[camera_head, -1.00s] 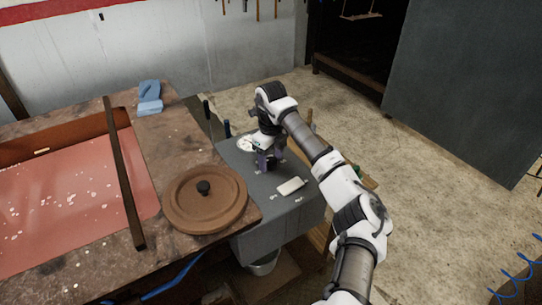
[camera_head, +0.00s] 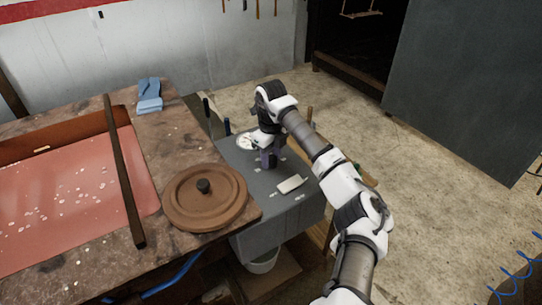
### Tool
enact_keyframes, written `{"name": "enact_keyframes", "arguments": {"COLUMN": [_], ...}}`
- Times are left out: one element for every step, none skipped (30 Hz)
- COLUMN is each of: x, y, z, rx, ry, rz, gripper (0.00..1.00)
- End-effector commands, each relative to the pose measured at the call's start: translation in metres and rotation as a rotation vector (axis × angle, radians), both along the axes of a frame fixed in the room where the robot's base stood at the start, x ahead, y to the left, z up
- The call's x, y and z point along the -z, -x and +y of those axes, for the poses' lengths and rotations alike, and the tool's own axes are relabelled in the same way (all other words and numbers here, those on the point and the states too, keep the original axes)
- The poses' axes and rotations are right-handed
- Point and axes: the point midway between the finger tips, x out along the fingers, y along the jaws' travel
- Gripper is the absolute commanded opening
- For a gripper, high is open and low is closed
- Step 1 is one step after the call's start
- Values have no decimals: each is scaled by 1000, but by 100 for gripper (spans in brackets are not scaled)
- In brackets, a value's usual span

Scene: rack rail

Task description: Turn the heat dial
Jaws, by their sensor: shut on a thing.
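A grey control box (camera_head: 272,215) stands at the right end of the workbench. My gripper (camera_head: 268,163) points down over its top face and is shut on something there. The held part is hidden by the fingers; its place on the box fits the heat dial, but I cannot see the dial itself. A round white gauge face (camera_head: 246,142) shows just behind and left of my gripper. A pale rectangular switch or plate (camera_head: 290,184) lies on the box top in front of it, with small white labels nearby.
A brown round lid with a black knob (camera_head: 204,198) sits on the bench beside the box. A long dark bar (camera_head: 124,170) crosses the bench by a red tray (camera_head: 70,215). A blue folded cloth or block (camera_head: 149,95) lies at the back. A bucket (camera_head: 264,262) is under the box.

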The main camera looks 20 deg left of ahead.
Motion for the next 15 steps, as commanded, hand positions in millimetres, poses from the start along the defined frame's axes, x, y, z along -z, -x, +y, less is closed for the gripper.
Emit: {"name": "enact_keyframes", "arguments": {"x": [0, 0, -1, -1, -1, 0, 0, -1, -1, -1, -1, -1, -1, -1, -1], "y": [0, 0, 0, 0, -1, 0, -1, -1, -1, -1, -1, -1, -1, -1, -1], "z": [0, 0, 0, 0, 0, 0, -1, -1, -1, -1, -1, -1, -1, -1, 0], "rx": [22, 39, 63, 83, 105, 137, 162, 189, 224, 253, 281, 319, 348, 376, 415], "ry": [3, 3, 2, 2, 2, 2, 2, 2, 2, 2, 1, 1, 3, 3, 1], "rz": [-1, -1, -1, -1, -1, -2, -1, -1, -2, -2, -3, -3, -3, -3, -3], "gripper": [14, 14, 14, 14, 14, 14, 14, 14, 14, 14, 14, 14, 14, 14, 14]}}
